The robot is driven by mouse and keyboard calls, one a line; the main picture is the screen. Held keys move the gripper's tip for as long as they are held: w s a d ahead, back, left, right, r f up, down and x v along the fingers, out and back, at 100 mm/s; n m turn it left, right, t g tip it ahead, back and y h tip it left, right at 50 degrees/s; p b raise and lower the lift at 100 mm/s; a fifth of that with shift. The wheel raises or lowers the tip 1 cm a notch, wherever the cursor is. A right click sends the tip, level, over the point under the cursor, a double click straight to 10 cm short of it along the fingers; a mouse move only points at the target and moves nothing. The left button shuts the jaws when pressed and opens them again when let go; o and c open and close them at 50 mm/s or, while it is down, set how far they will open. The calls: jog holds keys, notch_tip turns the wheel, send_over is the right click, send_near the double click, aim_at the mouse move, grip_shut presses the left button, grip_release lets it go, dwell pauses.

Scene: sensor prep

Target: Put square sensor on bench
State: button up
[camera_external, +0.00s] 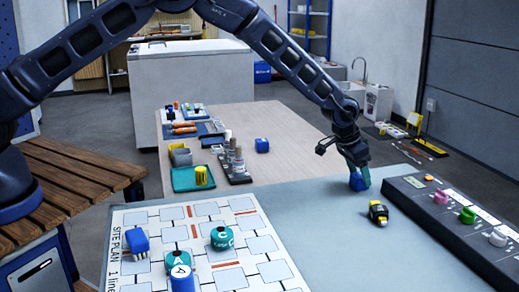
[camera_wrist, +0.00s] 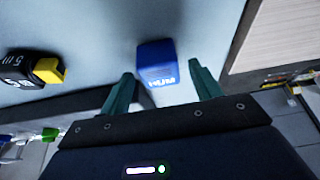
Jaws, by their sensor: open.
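A blue block (camera_wrist: 157,62) with white lettering, likely the square sensor, sits on the grey-blue bench top (camera_external: 310,225). The same block (camera_external: 356,183) shows in the external view, partly hidden by a finger. My gripper (camera_external: 359,170) is low over the bench by its far edge. In the wrist view my open gripper (camera_wrist: 163,76) has its teal fingers on either side of the block's near end, with gaps visible on both sides.
A black and yellow tape measure (camera_external: 378,212) lies near the block and also shows in the wrist view (camera_wrist: 28,70). A dark panel with coloured knobs (camera_external: 440,213) lines the right edge. The bench's middle is clear.

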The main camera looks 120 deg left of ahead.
jog(key=v, duration=1)
jog(key=d+r+m, duration=0.2)
jog(key=d+r, duration=1.6)
jog(key=d, duration=0.1)
jog(key=s+d+r+m+h, duration=0.1)
jog(key=s+d+r, duration=0.25)
jog(key=d, duration=0.25)
jog(key=s+d+r+t, duration=0.1)
jog(key=s+d+r, duration=0.25)
jog(key=d, duration=0.35)
jog(key=s+d+r+m+h, duration=0.1)
jog(key=s+d+r, duration=0.25)
jog(key=d, duration=0.25)
jog(key=s+d+r+m, duration=0.1)
jog(key=s+d+r, duration=0.2)
jog(key=s+d, duration=0.4)
jog(key=s+d+r+m, duration=0.1)
jog(key=s+d+r, duration=0.1)
jog(key=s+d, duration=0.5)
jog(key=s+d+f+m, duration=0.1)
jog(key=s+d, duration=0.2)
jog(key=s, duration=0.3)
jog(key=s+d+f+m, duration=0.1)
jog(key=s+d, duration=0.2)
jog(key=s, duration=0.3)
jog(key=s+d+f+m+h, duration=0.1)
jog(key=s+d, duration=0.2)
jog(key=s, duration=0.4)
jog(key=shift+f, duration=0.25)
